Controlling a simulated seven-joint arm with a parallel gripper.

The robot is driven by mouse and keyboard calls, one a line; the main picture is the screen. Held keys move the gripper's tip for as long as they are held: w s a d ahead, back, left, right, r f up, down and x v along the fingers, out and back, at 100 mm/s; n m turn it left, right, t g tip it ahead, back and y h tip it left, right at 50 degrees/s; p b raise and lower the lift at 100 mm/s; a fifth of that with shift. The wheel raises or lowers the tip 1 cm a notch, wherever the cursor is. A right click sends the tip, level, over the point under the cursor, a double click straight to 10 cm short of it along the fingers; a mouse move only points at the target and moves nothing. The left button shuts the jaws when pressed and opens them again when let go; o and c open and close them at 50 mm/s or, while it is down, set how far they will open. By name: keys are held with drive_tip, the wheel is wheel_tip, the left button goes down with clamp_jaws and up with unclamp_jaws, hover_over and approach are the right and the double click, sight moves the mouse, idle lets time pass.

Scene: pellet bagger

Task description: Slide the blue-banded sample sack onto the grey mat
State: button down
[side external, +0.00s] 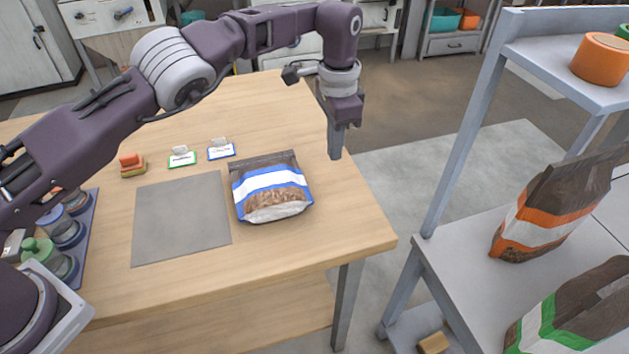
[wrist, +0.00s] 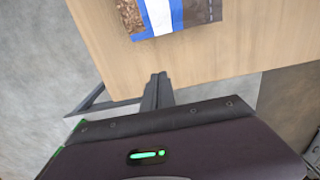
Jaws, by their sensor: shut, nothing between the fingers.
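The blue-banded sack (side external: 270,190) lies on the wooden table, just right of the grey mat (side external: 180,222). It has a dark top, blue and white bands and a clear window of brown pellets. In the wrist view the sack (wrist: 158,14) is cut off by the top edge. My gripper (side external: 335,156) points down with its fingers shut and empty, to the right of the sack and apart from it, by the table's right edge. In the wrist view my gripper's closed fingers (wrist: 158,78) stand clear of the sack. The mat is bare and is not in the wrist view.
Two small cards (side external: 221,150) stand behind the mat, near a sponge stack (side external: 132,165). A rack of jars (side external: 68,235) is at the table's left. A shelf at right holds an orange-banded sack (side external: 550,205) and a green-banded sack (side external: 575,315). The table's front strip is clear.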

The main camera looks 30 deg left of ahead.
wheel_tip(320, 180, down, 9)
drive_tip(key=shift+a, duration=0.1)
drive_tip(key=shift+s+a, duration=1.4)
drive_tip(key=shift+s, duration=0.05)
drive_tip(key=s+a, duration=1.3)
